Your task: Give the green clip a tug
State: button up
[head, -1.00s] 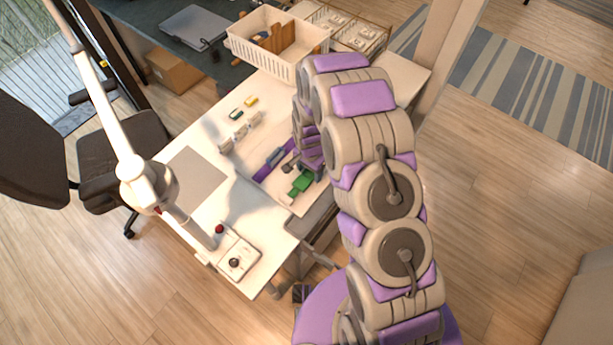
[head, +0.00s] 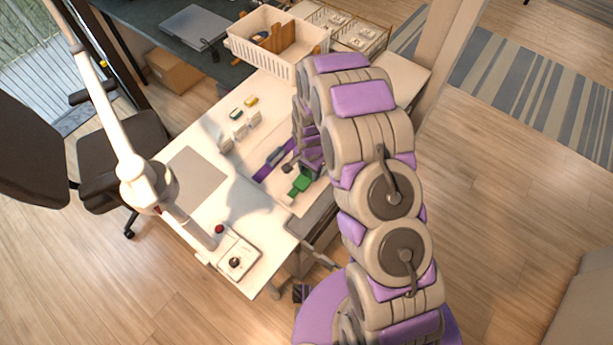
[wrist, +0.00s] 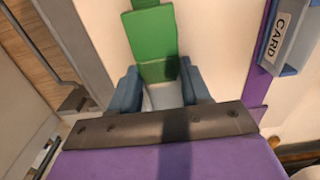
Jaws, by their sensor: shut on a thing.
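The green clip (head: 301,183) sits at the worktable's near right side in the head view, beside the purple strip (head: 262,173). In the wrist view the green clip (wrist: 150,42) runs up from between my fingers, with a hinge-like line near its top. My gripper (wrist: 161,82) has its two blue-grey fingers on either side of the clip's lower end and is shut on it. A pale grey part shows between the fingers below the green. In the head view my arm hides most of the gripper.
A blue-grey holder marked CARD (wrist: 285,38) stands close right of the clip. White pieces (head: 240,131), a red knob (head: 219,229) and a knobbed white plate (head: 243,251) are on the table. A white basket (head: 265,53) stands at the back. The grey mat (head: 197,176) is bare.

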dwell(0.8)
jog(key=o, duration=1.3)
jog(key=shift+c, duration=0.2)
jog(key=shift+o, duration=0.4)
jog(key=shift+o, duration=1.2)
jog(key=shift+r+p, duration=0.95)
jog(key=shift+r, duration=2)
